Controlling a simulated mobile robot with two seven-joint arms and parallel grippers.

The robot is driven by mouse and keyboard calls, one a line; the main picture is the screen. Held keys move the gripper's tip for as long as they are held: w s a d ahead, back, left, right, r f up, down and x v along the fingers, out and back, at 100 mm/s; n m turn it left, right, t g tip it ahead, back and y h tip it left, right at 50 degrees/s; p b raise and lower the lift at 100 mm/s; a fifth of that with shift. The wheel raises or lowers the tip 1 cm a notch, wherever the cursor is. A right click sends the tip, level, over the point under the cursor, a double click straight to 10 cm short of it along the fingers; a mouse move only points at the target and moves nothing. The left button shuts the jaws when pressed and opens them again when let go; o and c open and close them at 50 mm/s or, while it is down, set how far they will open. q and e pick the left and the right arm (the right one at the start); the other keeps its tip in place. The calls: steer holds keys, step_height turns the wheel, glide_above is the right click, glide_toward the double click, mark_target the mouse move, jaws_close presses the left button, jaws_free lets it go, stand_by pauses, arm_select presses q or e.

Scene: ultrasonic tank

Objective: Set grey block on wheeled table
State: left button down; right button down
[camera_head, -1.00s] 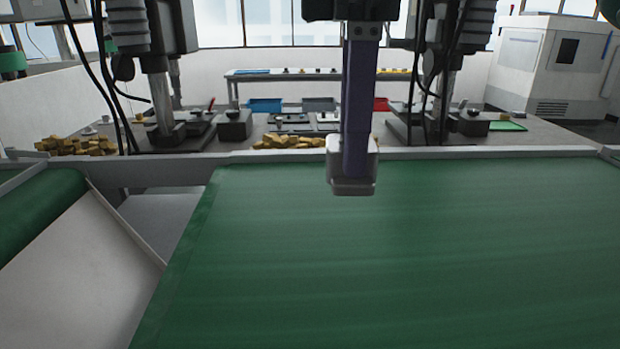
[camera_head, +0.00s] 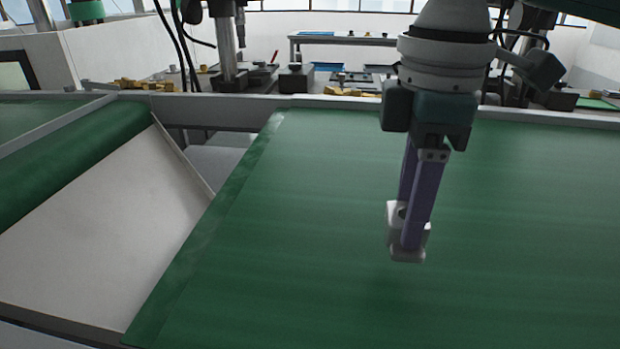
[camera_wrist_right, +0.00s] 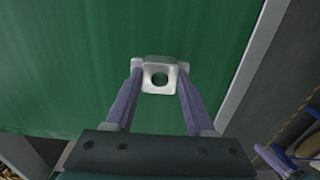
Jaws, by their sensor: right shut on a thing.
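The grey block (camera_head: 394,218) is a light grey piece with a round hole, held between the two purple fingers of my right gripper (camera_head: 410,240). In the right wrist view the block (camera_wrist_right: 160,78) sits between the fingertips of the gripper (camera_wrist_right: 159,84), its hole facing the camera. The block is held above the green belt (camera_head: 300,220), apart from it as far as I can tell. The wheeled table cannot be made out in these frames. My left gripper is not in view.
A pale sloping chute (camera_head: 110,220) lies left of the green belt, with another green belt (camera_head: 90,150) beyond it. A grey rail (camera_head: 320,103) edges the belt's far side. Behind it are yellow pieces (camera_head: 145,85) and machine columns. The belt surface is clear.

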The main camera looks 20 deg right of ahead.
step_height(320, 180, down, 4)
steer(key=shift+f, duration=0.15)
steer(key=shift+c, duration=1.3)
jaws_free()
step_height(320, 180, up, 12)
steer(key=shift+p, duration=0.4)
